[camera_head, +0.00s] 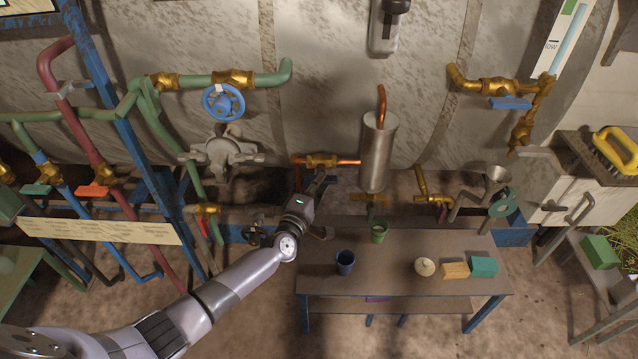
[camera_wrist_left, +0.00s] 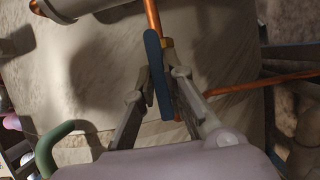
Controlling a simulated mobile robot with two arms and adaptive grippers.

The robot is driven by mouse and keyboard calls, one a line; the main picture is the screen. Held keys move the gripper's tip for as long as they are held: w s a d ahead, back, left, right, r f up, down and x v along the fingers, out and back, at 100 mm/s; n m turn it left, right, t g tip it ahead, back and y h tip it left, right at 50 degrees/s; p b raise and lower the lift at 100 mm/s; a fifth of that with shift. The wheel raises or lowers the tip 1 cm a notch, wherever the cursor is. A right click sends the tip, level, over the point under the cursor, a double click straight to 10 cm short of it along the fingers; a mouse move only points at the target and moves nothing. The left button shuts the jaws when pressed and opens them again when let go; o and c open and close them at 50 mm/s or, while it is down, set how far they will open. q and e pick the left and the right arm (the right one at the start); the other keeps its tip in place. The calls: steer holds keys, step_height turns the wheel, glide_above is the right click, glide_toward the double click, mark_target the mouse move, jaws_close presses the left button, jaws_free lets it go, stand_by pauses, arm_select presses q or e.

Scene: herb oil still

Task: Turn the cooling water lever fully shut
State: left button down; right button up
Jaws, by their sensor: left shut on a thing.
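My left gripper (camera_head: 320,180) reaches up from the lower left to a brass valve (camera_head: 321,161) on the copper pipe left of the grey metal cylinder. In the left wrist view, the left gripper (camera_wrist_left: 160,78) is shut on a long blue lever (camera_wrist_left: 153,60), with one finger on each side of it. The lever runs nearly up and down in that view, beside a copper pipe (camera_wrist_left: 152,18). In the head view the lever is hidden by the gripper. My right gripper is not in view.
The grey cylinder (camera_head: 378,150) stands close right of the gripper. A blue handwheel (camera_head: 223,102) and green pipes are at upper left.

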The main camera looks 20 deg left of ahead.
arm_select(q)
steer(key=shift+d+r+m+g+y+p, duration=0.1)
steer(key=shift+m+g+y+p, duration=0.8)
steer(key=shift+m+p, duration=1.75)
steer(key=shift+d+r+m+g+y+p, duration=0.15)
steer(key=shift+m+g+y+p, duration=0.75)
steer(key=shift+m+p, duration=1.8)
steer(key=shift+d+m+g+y+p, duration=0.1)
steer(key=shift+m+g+y+p, duration=1.1)
steer(key=shift+p, duration=2.5)
steer(key=shift+w+m+t, duration=0.1)
steer(key=shift+m+t, duration=0.35)
steer(key=shift+t, duration=0.05)
steer(key=c, duration=1.7)
jaws_free()
steer(key=shift+o, duration=0.2)
steer(key=shift+h, duration=0.3)
